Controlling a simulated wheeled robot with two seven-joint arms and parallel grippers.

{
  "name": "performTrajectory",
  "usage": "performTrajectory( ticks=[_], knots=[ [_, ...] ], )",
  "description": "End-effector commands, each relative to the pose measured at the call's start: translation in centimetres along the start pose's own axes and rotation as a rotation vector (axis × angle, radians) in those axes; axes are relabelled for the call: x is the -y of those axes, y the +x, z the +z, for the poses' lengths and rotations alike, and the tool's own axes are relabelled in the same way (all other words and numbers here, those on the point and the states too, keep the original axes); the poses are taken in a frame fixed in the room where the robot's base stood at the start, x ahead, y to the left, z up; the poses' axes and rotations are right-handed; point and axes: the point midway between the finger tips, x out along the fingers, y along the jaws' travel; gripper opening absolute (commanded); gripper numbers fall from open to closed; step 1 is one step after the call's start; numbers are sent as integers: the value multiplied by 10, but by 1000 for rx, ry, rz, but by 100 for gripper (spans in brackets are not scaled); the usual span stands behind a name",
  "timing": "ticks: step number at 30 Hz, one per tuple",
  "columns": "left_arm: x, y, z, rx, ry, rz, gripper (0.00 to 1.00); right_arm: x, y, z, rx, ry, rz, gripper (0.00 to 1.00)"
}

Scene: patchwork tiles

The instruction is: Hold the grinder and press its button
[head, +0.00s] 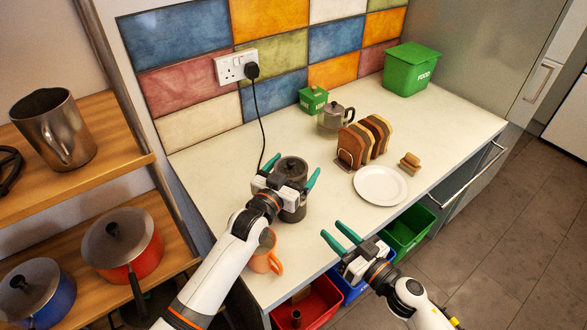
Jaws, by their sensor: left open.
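The grinder (294,206) is a dark grey cylinder with a dark lid, upright on the pale counter. My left gripper (293,170) is open, its green fingers at either side of the grinder's upper part. I cannot tell whether they touch it. The button cannot be made out, and the gripper hides part of the grinder's near left side. My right gripper (331,228) is open and empty, in front of the counter's front edge, to the right of and lower in the picture than the grinder.
A black cord (261,120) runs from the wall socket (232,67) down towards the grinder. An orange mug (264,256) stands near my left wrist. A white plate (381,186), a toast rack (365,141) and a metal pot (332,119) stand to the right. Coloured bins (407,231) are below the edge.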

Motion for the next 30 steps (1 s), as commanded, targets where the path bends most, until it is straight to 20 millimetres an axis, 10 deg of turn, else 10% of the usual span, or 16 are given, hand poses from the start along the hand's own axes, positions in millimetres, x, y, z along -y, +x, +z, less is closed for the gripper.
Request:
performTrajectory(
  ticks=[8,21,30],
  knots=[
    [0,1,0,0,0,0,93,0,0,0,0,0,0,36],
    [0,1,0,0,0,0,21,0,0,0,0,0,0,36],
    [0,1,0,0,0,0,18,0,0,0,0,0,0,0]
  ],
)
